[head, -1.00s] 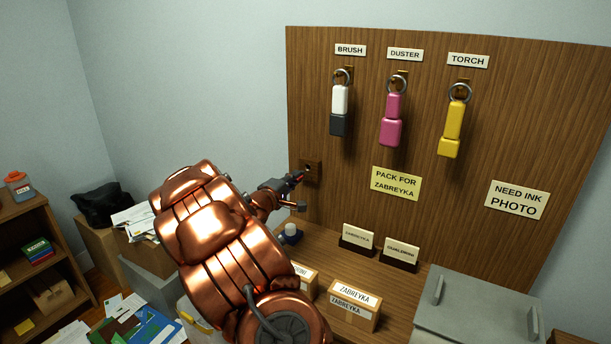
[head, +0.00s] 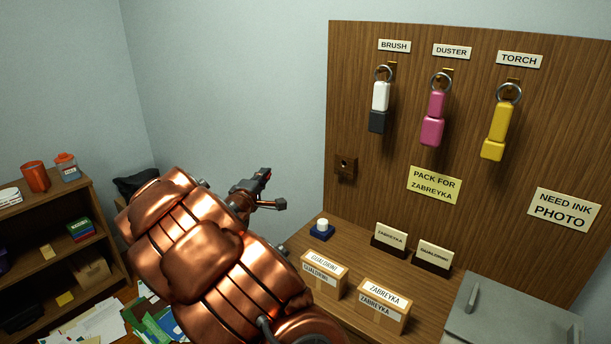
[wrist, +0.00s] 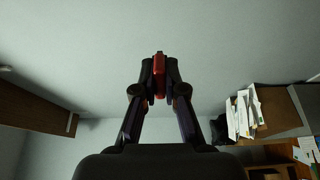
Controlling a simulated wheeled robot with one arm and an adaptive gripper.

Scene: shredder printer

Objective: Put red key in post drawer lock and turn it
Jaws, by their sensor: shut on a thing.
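My gripper (head: 274,189) is in the air in front of the pale wall, left of the wooden board. In the wrist view my gripper (wrist: 158,82) is shut on the red key (wrist: 159,74), which stands upright between the fingertips in that picture. In the head view only a bit of red shows at the upper fingertip. A small wooden block with a dark hole (head: 346,167), like a lock, is on the board's left edge. The gripper is clearly apart from it. I cannot tell if this is the post drawer lock; no drawer is clearly seen.
The board (head: 470,110) holds a brush, duster and torch fob on hooks. Below, the desk bears a blue-and-white item (head: 322,230), two labelled boxes (head: 383,306) and a grey machine (head: 510,315). A shelf (head: 60,240) stands at left, with papers lower down. Space around the gripper is clear.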

